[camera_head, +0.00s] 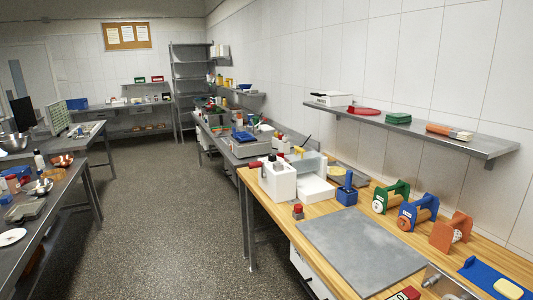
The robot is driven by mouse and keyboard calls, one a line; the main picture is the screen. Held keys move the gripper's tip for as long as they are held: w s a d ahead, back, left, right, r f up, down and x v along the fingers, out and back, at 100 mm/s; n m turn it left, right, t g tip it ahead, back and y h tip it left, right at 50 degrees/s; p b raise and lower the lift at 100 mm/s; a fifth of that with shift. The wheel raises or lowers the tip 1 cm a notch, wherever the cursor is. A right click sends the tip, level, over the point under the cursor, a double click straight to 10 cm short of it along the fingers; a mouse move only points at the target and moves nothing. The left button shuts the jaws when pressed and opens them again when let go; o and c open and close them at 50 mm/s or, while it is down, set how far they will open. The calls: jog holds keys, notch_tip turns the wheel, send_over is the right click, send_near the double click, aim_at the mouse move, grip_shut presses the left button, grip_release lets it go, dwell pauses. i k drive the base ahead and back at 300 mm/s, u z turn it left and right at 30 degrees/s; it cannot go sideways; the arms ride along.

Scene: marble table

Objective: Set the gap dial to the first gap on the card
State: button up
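A white machine (277,180) with a red handle (255,164) stands at the left end of the wooden-topped table, a white flat part (315,189) at its right. I cannot make out a gap dial on it at this size. I cannot pick out the card either; several white sheets hang on a cork board (127,36) on the far wall, too small to read. My gripper does not show clearly in this view.
A grey marble slab (360,252) lies on the wooden table (262,206). A red-topped button (298,211), a blue block (347,190) and green, blue and orange roller stands (391,197) (418,208) (452,232) surround it. A wall shelf (420,127) is above. Open floor (190,215) lies left.

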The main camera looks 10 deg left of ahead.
aim_at(271, 158)
jog(key=u, duration=0.15)
jog(key=i, duration=1.25)
jog(key=u, duration=0.25)
jog(key=i, duration=2.5)
jog(key=z, duration=0.1)
